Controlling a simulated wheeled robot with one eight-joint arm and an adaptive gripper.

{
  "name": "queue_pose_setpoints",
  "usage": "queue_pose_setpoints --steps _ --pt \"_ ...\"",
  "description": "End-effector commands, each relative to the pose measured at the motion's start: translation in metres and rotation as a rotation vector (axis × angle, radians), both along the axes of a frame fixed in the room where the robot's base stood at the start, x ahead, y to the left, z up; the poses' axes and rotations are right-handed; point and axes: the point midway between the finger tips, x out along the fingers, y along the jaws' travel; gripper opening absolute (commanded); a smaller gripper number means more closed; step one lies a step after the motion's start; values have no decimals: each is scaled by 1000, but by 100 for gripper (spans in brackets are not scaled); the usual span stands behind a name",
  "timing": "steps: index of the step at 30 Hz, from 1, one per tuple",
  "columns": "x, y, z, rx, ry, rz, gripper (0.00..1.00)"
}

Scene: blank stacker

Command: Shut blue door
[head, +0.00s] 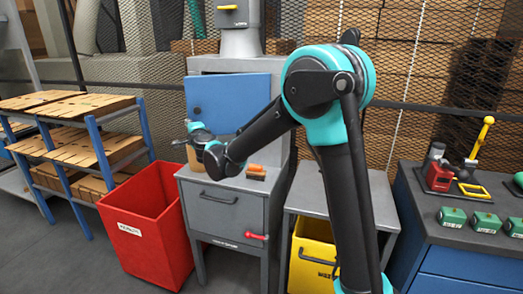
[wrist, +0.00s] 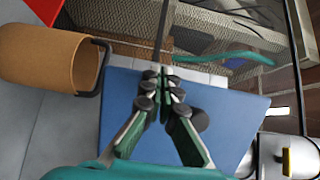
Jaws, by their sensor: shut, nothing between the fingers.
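The blue door (head: 228,98) is a flat panel on the front of a grey cabinet (head: 230,63) in the head view. It looks swung out at an angle, but my arm hides part of it and I cannot tell how far. In the wrist view the blue door (wrist: 232,115) fills the middle behind my fingers. My gripper (wrist: 163,72) is shut and empty, its fingertips near the door's upper edge there. In the head view my gripper (head: 191,124) is at the door's lower left; I cannot tell whether it touches.
A tan mug (wrist: 42,58) with a black handle stands beside my gripper, on the grey stand (head: 222,200). A brush (head: 256,172) lies there too.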

Motion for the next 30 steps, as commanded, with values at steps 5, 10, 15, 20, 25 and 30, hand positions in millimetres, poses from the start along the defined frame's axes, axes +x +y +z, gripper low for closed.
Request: queue_pose_setpoints --steps 5,10,15,20,25,30 --pt "54 18 0 0 0 -163 0" --pt "100 23 0 0 0 -302 0" --pt "138 23 0 0 0 -414 0" --pt "164 18 0 0 0 -446 0" --pt "180 17 0 0 0 -443 0" --pt "188 15 0 0 0 -442 0"
